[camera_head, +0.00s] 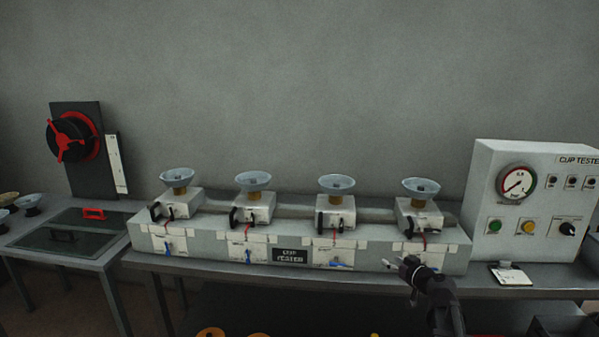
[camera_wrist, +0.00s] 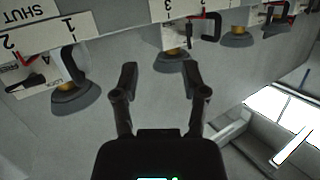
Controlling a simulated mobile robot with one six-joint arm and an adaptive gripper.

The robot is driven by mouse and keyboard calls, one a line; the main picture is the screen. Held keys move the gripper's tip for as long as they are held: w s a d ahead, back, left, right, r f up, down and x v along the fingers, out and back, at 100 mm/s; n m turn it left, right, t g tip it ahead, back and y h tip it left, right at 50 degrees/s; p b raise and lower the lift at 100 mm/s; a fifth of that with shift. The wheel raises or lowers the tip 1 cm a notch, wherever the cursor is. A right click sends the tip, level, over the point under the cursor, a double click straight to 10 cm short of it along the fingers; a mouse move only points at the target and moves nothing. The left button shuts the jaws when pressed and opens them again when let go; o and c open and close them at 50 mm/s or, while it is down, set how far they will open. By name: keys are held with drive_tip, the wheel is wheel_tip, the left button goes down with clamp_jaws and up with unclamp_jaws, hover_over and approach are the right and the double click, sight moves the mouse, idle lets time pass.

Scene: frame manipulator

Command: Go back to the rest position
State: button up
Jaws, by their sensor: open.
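My gripper (camera_head: 408,270) is open and empty in front of the right part of the cup tester, above the table's front area. In the wrist view its two dark fingers (camera_wrist: 163,84) stand apart with nothing between them. The cup tester (camera_head: 290,255) is a long grey bench unit with a row of several stations. Each station has a pale suction cup on a brass stem, such as the rightmost cup (camera_head: 420,187). In the wrist view the stations appear upside down along the top, with a grey cup (camera_wrist: 75,97) at the left.
A control box (camera_head: 535,200) with a gauge and buttons stands right of the tester. A small white tag (camera_head: 510,275) lies before it. At the left are a side table (camera_head: 35,250) with a glass-topped tray and a red-handled wheel (camera_head: 70,140). The wall behind is bare.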

drive_tip(key=s+a+f+g+p, duration=0.2)
drive_tip(key=s+a+f+g, duration=0.6)
drive_tip(key=s+a, duration=0.35)
drive_tip(key=s+f+m+g+h+p, duration=0.2)
drive_tip(key=s+g+h, duration=0.3)
drive_tip(key=s, duration=0.6)
drive_tip(key=shift+s+m+g+h, duration=0.15)
drive_tip(key=shift+m+g+h, duration=0.15)
drive_tip(key=shift+m+g, duration=0.3)
drive_tip(key=shift+s, duration=0.1)
